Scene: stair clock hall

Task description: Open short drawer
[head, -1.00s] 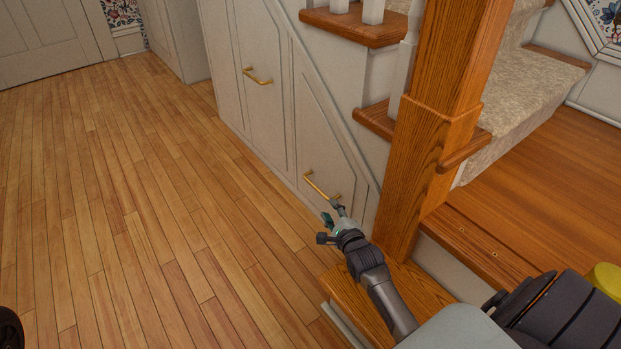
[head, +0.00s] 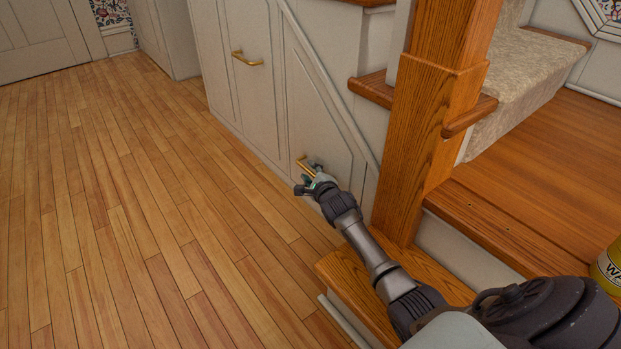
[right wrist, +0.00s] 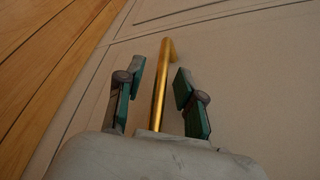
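The short drawer (head: 325,142) is a pale, slanted-top panel under the stairs, and its front looks flush with the panels around it. Its brass bar handle (head: 301,161) is partly hidden by my right gripper (head: 311,181). In the right wrist view the handle (right wrist: 161,90) runs between the two green-padded fingers of the right gripper (right wrist: 157,98). The fingers are open, with a gap on each side of the bar. My left gripper is not in view.
A taller panel with its own brass handle (head: 247,59) is to the left. A wooden newel post (head: 425,130) and bottom step (head: 440,283) stand close to my right arm. The wooden floor (head: 150,220) in front of the drawers is clear. A yellow object (head: 608,268) shows at the right edge.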

